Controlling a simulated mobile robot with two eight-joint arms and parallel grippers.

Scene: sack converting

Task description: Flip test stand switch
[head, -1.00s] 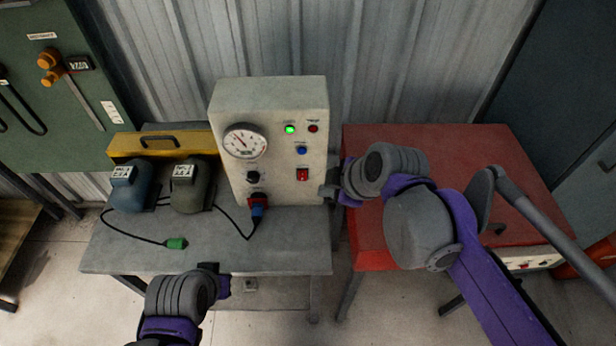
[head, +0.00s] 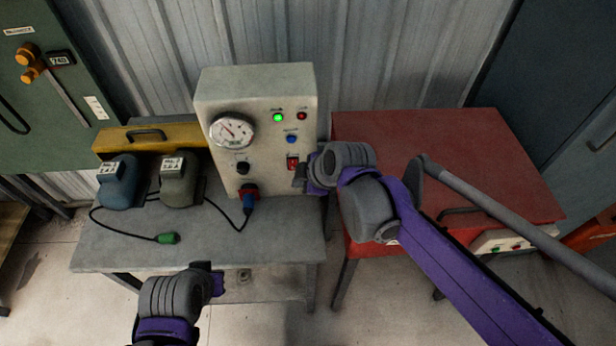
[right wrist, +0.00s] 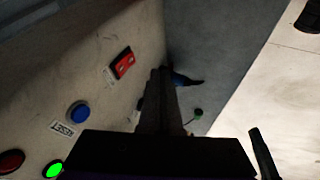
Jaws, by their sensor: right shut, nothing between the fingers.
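The test stand (head: 255,88) is a grey-white box on a grey bench, with a round gauge, a lit green lamp (head: 278,118), a red lamp, a blue button (head: 291,139) and a black knob. Its red rocker switch (head: 292,163) is low on the right of the panel. It also shows in the right wrist view (right wrist: 123,64). My right gripper (head: 300,178) is shut and empty, just right of and below the switch; I cannot tell if it touches the panel. My left gripper (head: 217,281) is low, in front of the bench edge; its fingers are too unclear to judge.
Two motor-like units, blue (head: 118,182) and dark green (head: 178,180), stand on the bench (head: 215,235) at left. A cable with a green plug (head: 167,238) lies in front. A red cabinet (head: 440,140) stands right.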

